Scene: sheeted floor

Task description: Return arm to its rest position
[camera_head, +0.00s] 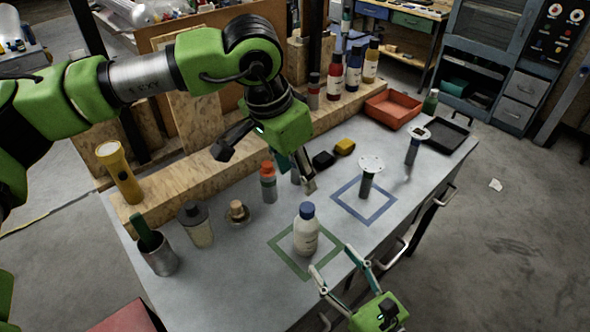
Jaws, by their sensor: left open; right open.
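My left gripper (265,170) is on the green arm from the left and hangs over the back middle of the workbench. Its fingers are spread and nothing is between them. My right gripper (343,268) is low in the picture at the bench's front edge, open and empty, its fingers pointing up the picture. A white bottle with a blue cap (306,236) stands upright inside the green square outline (284,261), close to the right gripper's fingers but with no visible grip on it.
A yellow flashlight (119,172), a metal cup (157,254), and several bottles stand along the left and back. An orange tray (393,109) and black tray (445,135) lie at the far right.

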